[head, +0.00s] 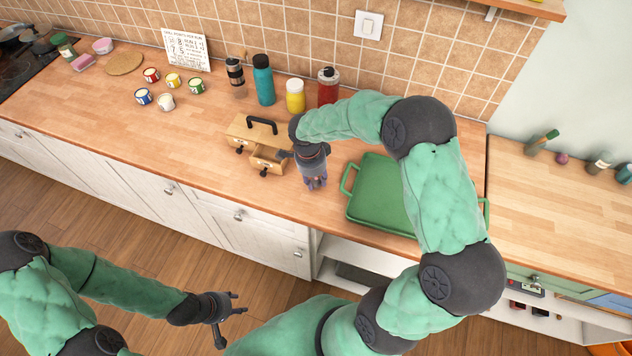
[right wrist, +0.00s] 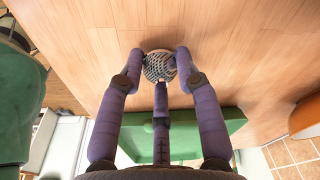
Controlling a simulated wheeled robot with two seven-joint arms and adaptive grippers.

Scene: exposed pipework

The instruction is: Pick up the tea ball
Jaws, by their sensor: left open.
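The tea ball (right wrist: 159,66), a small silvery perforated ball, shows in the right wrist view against the wooden counter. My right gripper (right wrist: 160,60) has its purple fingers around the ball, one on each side and a third below. Whether they press on it I cannot tell. In the head view my right gripper (head: 315,183) points down over the counter, between the small wooden drawer box and the green tray, and the ball is hidden there. My left gripper (head: 237,303) is open and empty, over the floor in front of the cabinets.
The wooden box (head: 262,133) with an open drawer (head: 268,160) stands just left of my right gripper. The green tray (head: 378,196) lies close on its right. Behind stand a teal bottle (head: 264,82), a yellow jar (head: 295,97) and a red bottle (head: 327,88).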

